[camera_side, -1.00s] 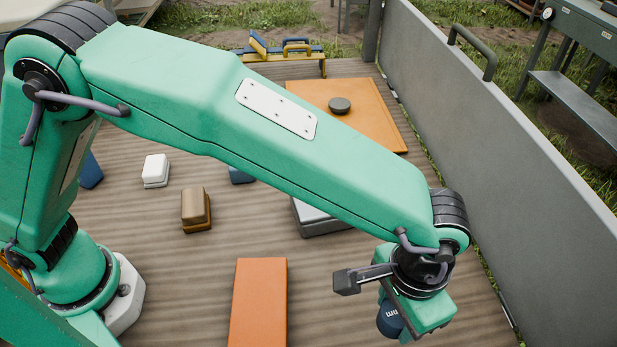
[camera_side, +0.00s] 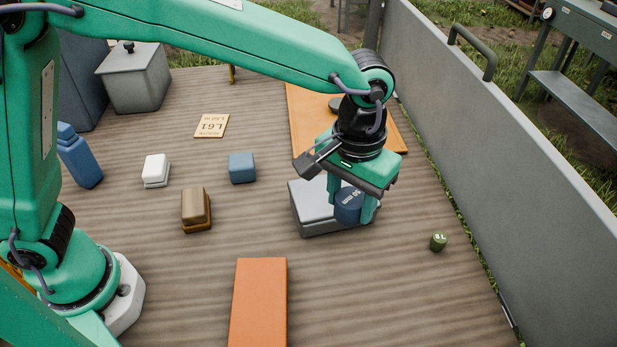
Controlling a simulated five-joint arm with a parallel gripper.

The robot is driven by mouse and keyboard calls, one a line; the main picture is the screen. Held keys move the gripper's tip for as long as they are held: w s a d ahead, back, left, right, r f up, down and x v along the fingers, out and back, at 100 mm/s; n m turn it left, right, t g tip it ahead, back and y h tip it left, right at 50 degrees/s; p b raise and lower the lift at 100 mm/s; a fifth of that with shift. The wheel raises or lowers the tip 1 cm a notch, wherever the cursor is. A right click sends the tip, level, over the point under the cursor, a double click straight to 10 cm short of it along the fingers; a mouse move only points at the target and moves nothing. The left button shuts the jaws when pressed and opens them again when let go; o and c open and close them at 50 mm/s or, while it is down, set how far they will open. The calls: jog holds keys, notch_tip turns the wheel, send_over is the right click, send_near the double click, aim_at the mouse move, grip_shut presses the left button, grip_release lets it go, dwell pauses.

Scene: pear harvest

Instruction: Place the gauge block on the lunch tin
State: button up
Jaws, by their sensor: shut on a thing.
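The gauge block (camera_side: 347,206) appears to be the dark blue, rounded piece with white lettering. My gripper (camera_side: 352,201) points down and is shut on it, with a green finger on either side. The lunch tin (camera_side: 310,209) appears to be the low grey box with a paler lid, right of the middle of the deck. The block is over the right part of the tin's lid and hides some of it. I cannot tell whether the block touches the lid.
An orange block (camera_side: 258,302) lies in front of the tin. A blue block (camera_side: 242,168), a brown block (camera_side: 194,207) and a white block (camera_side: 155,169) stand to the left. A small green cylinder (camera_side: 438,242) stands right. An orange board (camera_side: 307,112) lies behind, and a grey wall (camera_side: 500,130) bounds the right.

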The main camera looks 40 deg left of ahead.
jog(key=shift+n, duration=0.7)
jog(key=w+a+f, duration=0.2)
jog(key=w+a, duration=0.1)
jog(key=w+a+f, duration=0.1)
jog(key=w+a, duration=0.2)
jog(key=w, duration=0.1)
jog(key=w+a+f, duration=0.2)
jog(key=w+a, duration=0.1)
jog(key=a, duration=0.1)
jog(key=shift+w+f, duration=0.2)
jog(key=shift+f, duration=0.15)
jog(key=shift+f, duration=0.1)
jog(key=shift+f, duration=1.95)
jog(key=shift+f, duration=0.1)
jog(key=o, duration=1)
